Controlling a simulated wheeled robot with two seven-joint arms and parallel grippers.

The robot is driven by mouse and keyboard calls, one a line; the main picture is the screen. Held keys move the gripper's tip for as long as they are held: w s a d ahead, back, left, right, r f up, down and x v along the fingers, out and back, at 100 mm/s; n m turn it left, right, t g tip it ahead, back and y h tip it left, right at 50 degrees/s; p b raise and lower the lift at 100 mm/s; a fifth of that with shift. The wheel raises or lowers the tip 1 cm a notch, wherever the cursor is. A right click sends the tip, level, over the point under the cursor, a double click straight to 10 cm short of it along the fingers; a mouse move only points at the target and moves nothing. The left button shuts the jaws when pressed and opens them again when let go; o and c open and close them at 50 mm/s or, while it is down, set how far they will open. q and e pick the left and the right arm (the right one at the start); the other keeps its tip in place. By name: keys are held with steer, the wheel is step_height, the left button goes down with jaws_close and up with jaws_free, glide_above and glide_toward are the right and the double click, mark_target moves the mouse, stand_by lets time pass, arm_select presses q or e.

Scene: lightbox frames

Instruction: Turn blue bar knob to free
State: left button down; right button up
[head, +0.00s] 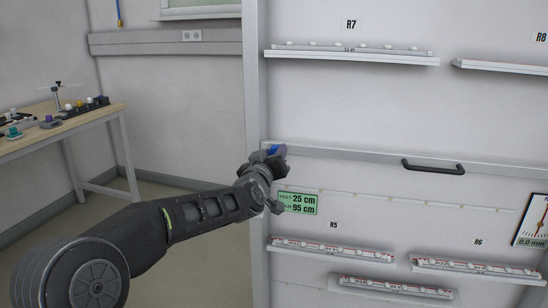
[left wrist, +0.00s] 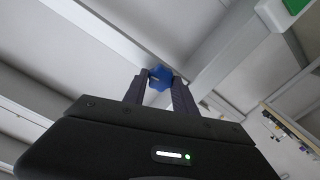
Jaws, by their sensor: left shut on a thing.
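The blue bar knob (head: 278,150) sits at the left end of the horizontal rail on the white panel in the head view, partly hidden by my gripper. In the left wrist view the blue knob (left wrist: 160,78) is between the two dark fingers. My left gripper (head: 272,155) is at the knob, and its fingers (left wrist: 159,84) are shut on it in the left wrist view. Any marking for free cannot be made out. My right gripper is in neither view.
A black handle (head: 433,166) is on the panel to the right. Ledges R5 (head: 332,250) and R7 (head: 350,57) carry small parts. A wooden table (head: 100,115) stands at far left.

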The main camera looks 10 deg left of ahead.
arm_select(q)
steer(key=n+b, duration=0.6)
steer(key=n, duration=0.5)
steer(key=shift+a, duration=0.2)
steer(key=n+b, duration=0.2)
steer(key=n, duration=0.3)
steer(key=shift+n, duration=0.3)
steer(key=c, duration=1.3)
jaws_free()
steer(key=o, duration=0.3)
steer(key=shift+d+f, duration=0.1)
